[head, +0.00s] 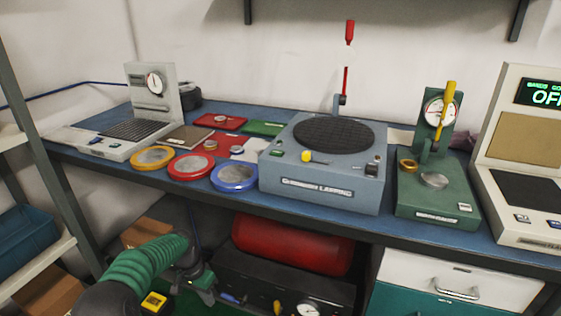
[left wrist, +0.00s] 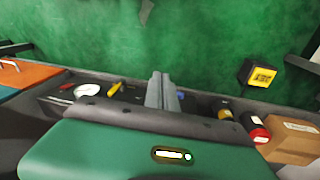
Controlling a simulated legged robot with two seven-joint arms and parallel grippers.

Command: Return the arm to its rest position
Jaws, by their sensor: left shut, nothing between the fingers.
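My left arm with its green sleeve (head: 145,262) comes in from the lower left in the head view, below the bench's front edge. Its gripper (head: 205,290) hangs low in front of the space under the bench, beside the dark compressor. In the left wrist view the two grey fingers (left wrist: 162,92) are together, with nothing held between them. My right gripper is in neither view. On the bench, a small ring (head: 210,145) lies on a red mat and another (head: 237,149) lies near a white pad. A brass ring (head: 408,166) sits on the green gauge stand (head: 437,205).
The blue bench (head: 120,113) carries yellow (head: 136,165), red (head: 173,173) and blue (head: 215,184) rimmed dishes, and a lapping machine (head: 320,185). A red tank (head: 290,247) lies underneath. A shelf rack (head: 45,140) stands at left, drawers (head: 455,285) at right.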

